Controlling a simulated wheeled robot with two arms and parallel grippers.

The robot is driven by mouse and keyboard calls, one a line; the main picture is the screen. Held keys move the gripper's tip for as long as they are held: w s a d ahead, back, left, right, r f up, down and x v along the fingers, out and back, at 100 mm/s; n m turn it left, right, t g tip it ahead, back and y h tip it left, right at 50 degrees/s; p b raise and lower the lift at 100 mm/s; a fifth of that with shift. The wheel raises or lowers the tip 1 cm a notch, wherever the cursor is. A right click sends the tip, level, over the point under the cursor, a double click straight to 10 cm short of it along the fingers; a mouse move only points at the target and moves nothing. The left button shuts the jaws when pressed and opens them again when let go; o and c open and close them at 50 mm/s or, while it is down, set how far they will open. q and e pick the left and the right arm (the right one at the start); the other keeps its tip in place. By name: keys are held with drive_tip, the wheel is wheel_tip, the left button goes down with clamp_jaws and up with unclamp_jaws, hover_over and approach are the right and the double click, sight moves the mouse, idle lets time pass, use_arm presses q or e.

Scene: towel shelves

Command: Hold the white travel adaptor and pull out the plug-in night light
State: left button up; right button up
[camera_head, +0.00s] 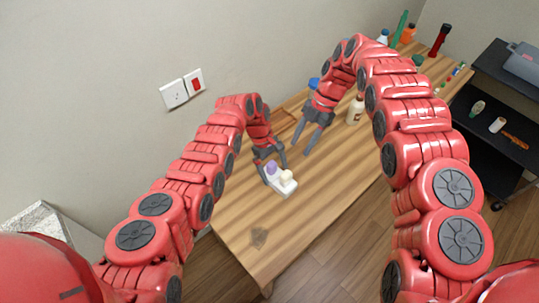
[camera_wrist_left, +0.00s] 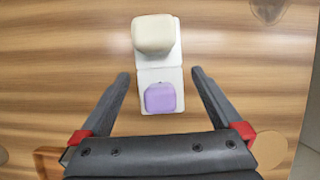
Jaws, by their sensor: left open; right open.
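The white travel adaptor (camera_head: 290,190) lies on the wooden table and also shows in the left wrist view (camera_wrist_left: 154,76). A cream block (camera_head: 286,176) and a smaller purple block (camera_head: 271,168) sit on it. In the left wrist view the cream block (camera_wrist_left: 153,34) is at the far end and the purple block (camera_wrist_left: 160,98) at the near end. I cannot tell for sure which is the night light. My left gripper (camera_wrist_left: 160,74) is open, its fingers on either side of the adaptor with gaps. My right gripper (camera_head: 300,149) is open and empty, behind and to the right.
A white bottle (camera_head: 355,110) stands behind my right gripper. More bottles stand at the table's far end. A wall socket (camera_head: 174,93) and a red switch (camera_head: 195,80) are on the left wall. A black shelf cart (camera_head: 500,115) stands at right. The table's near part is mostly clear.

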sight(277, 177)
use_arm(q)
drive_tip(key=shift+x, duration=1.6)
drive_tip(key=c, duration=1.4)
